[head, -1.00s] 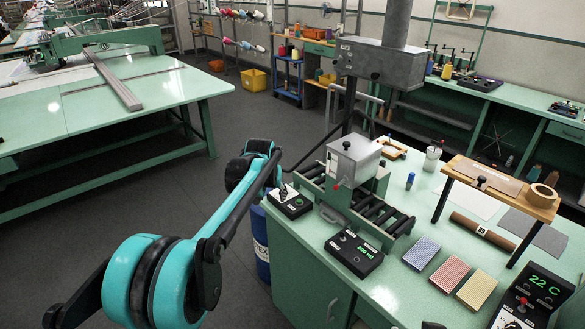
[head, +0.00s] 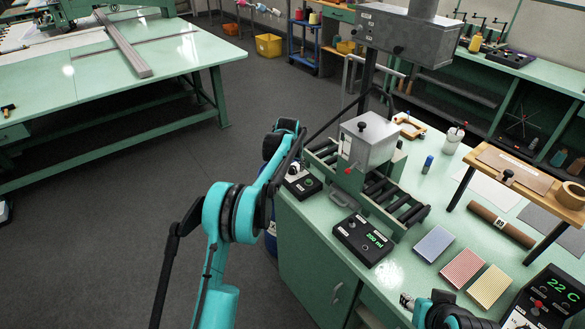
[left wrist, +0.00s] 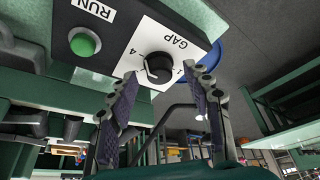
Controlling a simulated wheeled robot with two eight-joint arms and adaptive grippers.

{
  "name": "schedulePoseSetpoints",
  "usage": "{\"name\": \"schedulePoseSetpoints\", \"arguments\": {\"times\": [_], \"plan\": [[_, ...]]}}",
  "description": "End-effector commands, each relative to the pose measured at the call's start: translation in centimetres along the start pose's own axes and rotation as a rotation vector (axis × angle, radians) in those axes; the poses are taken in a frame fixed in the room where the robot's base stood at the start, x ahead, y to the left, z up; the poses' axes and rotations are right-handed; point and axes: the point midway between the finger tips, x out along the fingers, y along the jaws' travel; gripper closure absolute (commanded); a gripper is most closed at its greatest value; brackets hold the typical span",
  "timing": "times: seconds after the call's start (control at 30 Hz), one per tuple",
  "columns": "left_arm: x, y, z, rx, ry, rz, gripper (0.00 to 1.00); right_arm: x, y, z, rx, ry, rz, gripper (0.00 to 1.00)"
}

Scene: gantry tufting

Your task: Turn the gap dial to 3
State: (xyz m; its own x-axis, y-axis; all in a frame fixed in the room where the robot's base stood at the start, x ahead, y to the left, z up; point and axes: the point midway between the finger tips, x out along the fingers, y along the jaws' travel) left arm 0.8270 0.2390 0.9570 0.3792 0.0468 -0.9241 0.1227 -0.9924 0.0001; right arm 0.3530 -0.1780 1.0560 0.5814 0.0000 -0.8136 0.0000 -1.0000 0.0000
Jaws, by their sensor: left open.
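The control box (head: 311,189) with the gap dial stands at the left end of the bench, beside the roller machine. In the left wrist view the dial is a round black knob (left wrist: 158,66) on a white plate marked GAP, with a 4 readable beside it. The knob has a white mark near its lower edge; its exact setting is unclear. My left gripper (left wrist: 158,92) is open, its two fingers just below the knob and apart, with nothing held. In the head view the gripper is largely hidden behind my wrist. Part of my right arm shows at the bottom; its jaws are unclear.
A green RUN button (left wrist: 85,42) sits beside the dial. The roller machine (head: 370,140) rises just right of the box, and a black box reading 200 ml (head: 363,239) stands in front. Striped pads lie further right.

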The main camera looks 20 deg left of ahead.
Motion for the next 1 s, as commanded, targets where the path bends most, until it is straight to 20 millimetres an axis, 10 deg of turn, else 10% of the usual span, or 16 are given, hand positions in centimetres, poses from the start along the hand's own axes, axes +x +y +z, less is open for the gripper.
{"name": "schedulePoseSetpoints", "arguments": {"times": [0.3,0.5,1.0], "plan": [[0.30,0.00,-0.01,0.000,0.000,0.000,0.53,0.03,0.00,0.01,0.000,0.000,0.000,0.60],[0.29,0.00,-0.01,0.000,0.000,0.000,1.00,0.03,0.00,0.01,0.000,0.000,0.000,0.60],[0.21,0.19,-0.03,-0.095,0.000,-0.040,1.00,-0.38,0.00,-0.28,0.000,0.000,0.000,0.60]]}}
